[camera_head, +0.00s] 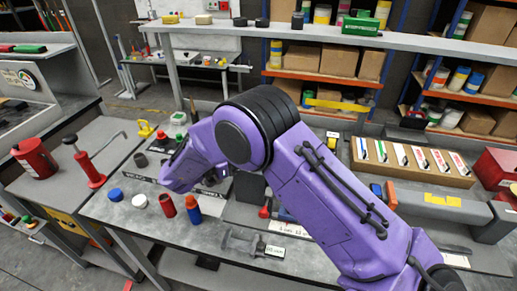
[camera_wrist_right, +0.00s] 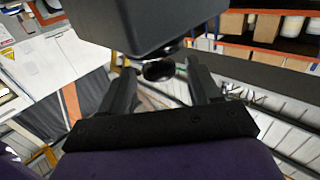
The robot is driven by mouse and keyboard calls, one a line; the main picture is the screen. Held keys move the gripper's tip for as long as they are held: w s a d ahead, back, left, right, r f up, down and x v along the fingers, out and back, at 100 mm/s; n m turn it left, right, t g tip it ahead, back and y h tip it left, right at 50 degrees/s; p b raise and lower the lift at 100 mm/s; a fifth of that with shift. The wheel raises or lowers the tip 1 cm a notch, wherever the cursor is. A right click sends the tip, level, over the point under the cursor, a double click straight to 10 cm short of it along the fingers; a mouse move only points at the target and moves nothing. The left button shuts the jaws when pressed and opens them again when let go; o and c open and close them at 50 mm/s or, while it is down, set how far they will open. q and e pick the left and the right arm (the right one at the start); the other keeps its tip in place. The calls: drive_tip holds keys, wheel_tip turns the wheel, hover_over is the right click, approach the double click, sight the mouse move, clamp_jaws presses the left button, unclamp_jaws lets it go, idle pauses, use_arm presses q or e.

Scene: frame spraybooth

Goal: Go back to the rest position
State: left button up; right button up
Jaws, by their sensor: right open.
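My right arm, purple with black joints, comes into the head view from the lower right and reaches over the workbench (camera_head: 225,215). It bends at a raised joint, and its far end points down and left above the bench. My right gripper (camera_wrist_right: 163,85) shows in the right wrist view with its two dark fingers spread apart. I see nothing held between them. In the head view the arm hides most of this gripper. A dark block fills the top of the wrist view; I cannot tell what it is. My left gripper is in neither view.
Near the arm stand a red bottle (camera_head: 167,205), an orange-and-blue bottle (camera_head: 193,210), a white lid (camera_head: 139,201), a blue lid (camera_head: 115,194) and a red lever tool (camera_head: 90,170). A raised shelf (camera_head: 300,33) runs behind. A cardboard tray (camera_head: 420,175) lies right.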

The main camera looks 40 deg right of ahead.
drive_tip(key=a, duration=0.3)
drive_tip(key=shift+w+f+b, duration=0.15)
drive_tip(key=shift+w+b, duration=0.05)
drive_tip(key=shift+b, duration=0.15)
drive_tip(key=shift+a, duration=0.2)
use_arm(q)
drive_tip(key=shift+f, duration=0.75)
use_arm(e)
drive_tip(key=shift+d, duration=0.1)
drive_tip(key=d+p, duration=0.1)
drive_tip(key=d, duration=0.1)
drive_tip(key=d+p, duration=0.1)
drive_tip(key=d, duration=0.1)
drive_tip(key=d+p, duration=0.1)
drive_tip(key=d, duration=0.1)
drive_tip(key=shift+s+d+r, duration=0.35)
drive_tip(key=shift+d+f, duration=0.1)
drive_tip(key=shift+d, duration=0.15)
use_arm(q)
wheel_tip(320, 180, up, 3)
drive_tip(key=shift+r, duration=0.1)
use_arm(e)
drive_tip(key=shift+a, duration=0.1)
